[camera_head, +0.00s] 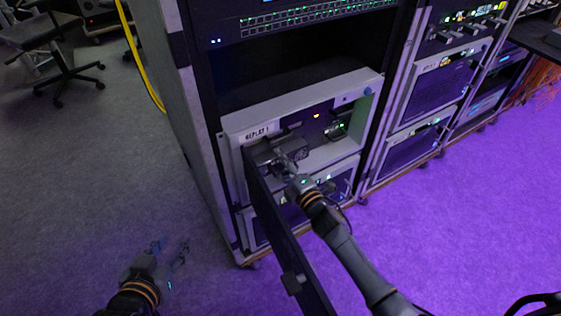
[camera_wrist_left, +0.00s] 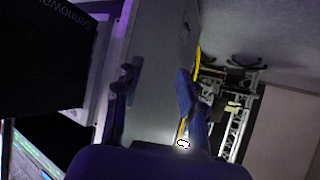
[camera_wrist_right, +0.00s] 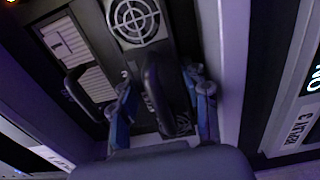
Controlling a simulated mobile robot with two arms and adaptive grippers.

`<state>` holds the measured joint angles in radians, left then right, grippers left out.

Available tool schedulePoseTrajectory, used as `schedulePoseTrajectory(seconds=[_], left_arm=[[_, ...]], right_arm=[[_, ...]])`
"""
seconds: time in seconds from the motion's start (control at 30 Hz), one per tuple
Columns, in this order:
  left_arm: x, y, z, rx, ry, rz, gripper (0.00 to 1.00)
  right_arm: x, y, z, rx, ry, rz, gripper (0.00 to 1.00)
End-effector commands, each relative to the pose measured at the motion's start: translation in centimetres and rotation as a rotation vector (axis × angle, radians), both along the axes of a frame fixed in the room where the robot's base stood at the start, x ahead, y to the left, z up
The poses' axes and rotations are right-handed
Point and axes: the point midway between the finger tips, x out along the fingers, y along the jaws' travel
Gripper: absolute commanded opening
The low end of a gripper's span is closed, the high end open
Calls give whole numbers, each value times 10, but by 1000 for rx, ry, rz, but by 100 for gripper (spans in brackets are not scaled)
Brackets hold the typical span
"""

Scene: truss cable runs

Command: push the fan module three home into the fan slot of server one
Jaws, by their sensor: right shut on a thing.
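Server one is the light-framed unit labelled REPLAY 1 (camera_head: 258,131), low in the rack, with its dark front door (camera_head: 278,222) swung open. The fan module (camera_head: 292,148) is a dark box at the left part of the server's opening. My right gripper (camera_head: 288,163) is at its front and shut on it. In the right wrist view my right fingers (camera_wrist_right: 163,108) are on either side of a dark handle (camera_wrist_right: 156,88). How deep the module sits in its slot is hidden. My left gripper (camera_head: 169,250) is open and empty above the floor, left of the rack.
A round fan grille (camera_wrist_right: 134,20) shows ahead in the right wrist view. Neighbouring racks (camera_head: 430,95) stand to the right. A yellow cable (camera_head: 140,62) runs down left of the rack. The floor in front (camera_head: 460,220) is clear.

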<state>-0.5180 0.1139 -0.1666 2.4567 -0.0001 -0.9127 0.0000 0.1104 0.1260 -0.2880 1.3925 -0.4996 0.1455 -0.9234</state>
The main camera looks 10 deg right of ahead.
Motion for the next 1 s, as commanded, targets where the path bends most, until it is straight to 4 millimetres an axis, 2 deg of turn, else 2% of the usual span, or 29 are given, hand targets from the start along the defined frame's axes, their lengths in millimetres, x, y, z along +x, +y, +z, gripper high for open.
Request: schedulePoseTrajectory(seconds=[0.63, 0.83, 0.87, 0.97, 1.0], left_arm=[[-1, 0, 0, 0, 2, -1, 40], [5, -4, 8, -14, -55, -6, 40], [7, -5, 11, -17, -64, -7, 40], [6, -6, 11, -19, -64, -10, 40], [6, -6, 11, -18, -63, -9, 40]], right_arm=[[3, 1, 3, 2, -7, 2, 0], [8, 4, 3, 3, -8, 2, 0], [8, 4, 4, 4, -7, 2, 51], [8, 3, 4, 3, -6, 2, 71], [8, 3, 3, 3, -5, 1, 73]])
